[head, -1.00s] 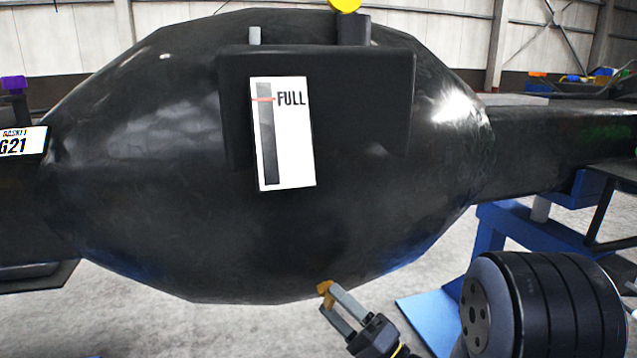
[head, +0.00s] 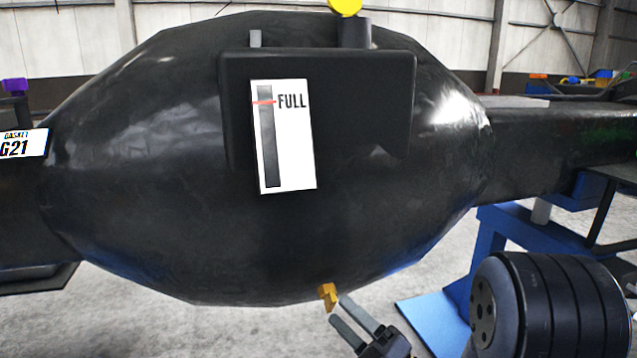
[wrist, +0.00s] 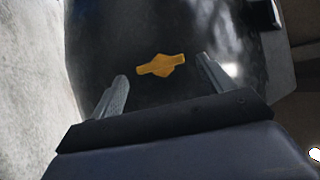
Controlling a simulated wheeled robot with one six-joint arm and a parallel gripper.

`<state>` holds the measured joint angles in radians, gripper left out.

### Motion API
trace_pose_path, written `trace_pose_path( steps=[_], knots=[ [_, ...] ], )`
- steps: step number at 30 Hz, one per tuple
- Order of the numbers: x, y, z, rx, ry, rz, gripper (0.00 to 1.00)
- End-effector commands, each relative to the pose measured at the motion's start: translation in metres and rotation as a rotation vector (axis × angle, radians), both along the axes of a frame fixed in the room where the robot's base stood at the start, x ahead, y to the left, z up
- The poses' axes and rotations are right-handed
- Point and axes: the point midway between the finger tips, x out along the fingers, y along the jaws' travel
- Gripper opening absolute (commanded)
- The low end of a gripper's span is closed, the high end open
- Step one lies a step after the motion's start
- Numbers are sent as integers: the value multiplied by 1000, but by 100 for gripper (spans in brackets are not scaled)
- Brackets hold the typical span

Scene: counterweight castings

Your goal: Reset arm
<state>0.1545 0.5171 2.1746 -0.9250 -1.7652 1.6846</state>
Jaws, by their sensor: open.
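My gripper (head: 345,316) is at the bottom of the head view, just below the lower edge of the large black casting (head: 150,180). Its two grey fingers are apart with nothing between them. A small yellow-orange piece (head: 327,296) sits at the casting's lower edge, just beyond the fingertips. In the wrist view the yellow piece (wrist: 161,65) shows against the casting's dark surface, ahead of and between the open fingers (wrist: 162,75). I cannot tell how the piece is fixed to the casting.
A white gauge marked FULL (head: 297,150) is on the casting's front, with a yellow cap (head: 345,7) above. A blue stand (head: 490,235) is at right. A G21 label (head: 22,145) is at left. Grey floor (head: 120,325) is open below.

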Motion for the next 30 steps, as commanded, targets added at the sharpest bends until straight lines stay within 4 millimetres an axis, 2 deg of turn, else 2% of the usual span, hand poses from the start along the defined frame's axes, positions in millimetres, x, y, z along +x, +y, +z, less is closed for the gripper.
trace_pose_path(
  steps=[6, 15, 30],
  knots=[
    [-18, -25, -15, 2, 4, -5, 76],
    [-40, -51, -30, 5, 3, -4, 76],
    [1, 4, 2, 0, -5, 5, 76]
  ],
)
